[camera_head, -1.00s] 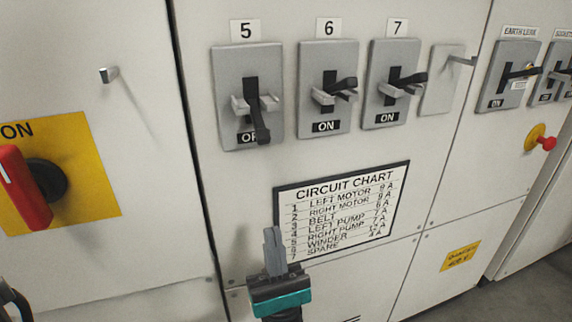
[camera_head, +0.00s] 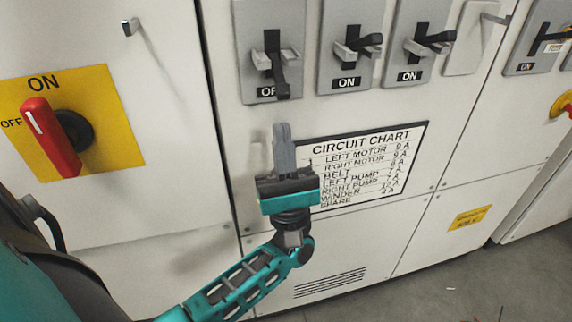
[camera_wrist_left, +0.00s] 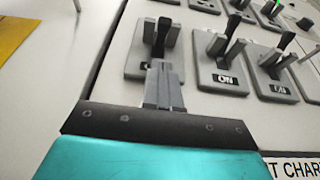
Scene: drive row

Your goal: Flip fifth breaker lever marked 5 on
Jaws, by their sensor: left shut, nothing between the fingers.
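The breaker 5 lever (camera_head: 280,75) is black, on a grey plate (camera_head: 246,60) at the left end of the breaker row. It points down, partly covering a label that starts with "OF". The number plate 5 is out of view now. My left gripper (camera_head: 283,128) is shut and empty, fingers pointing up, a little below that lever and apart from it in the head view. In the left wrist view the closed fingers (camera_wrist_left: 164,68) point at the breaker's lower edge, with the lever (camera_wrist_left: 162,35) beyond them. My right gripper is not in view.
Breakers 6 (camera_head: 366,42) and 7 (camera_head: 432,42) stand to the right, labelled ON. A circuit chart (camera_head: 410,140) is beside my left gripper. A red rotary switch (camera_head: 52,135) on a yellow plate and a small metal peg (camera_head: 131,27) are to the left.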

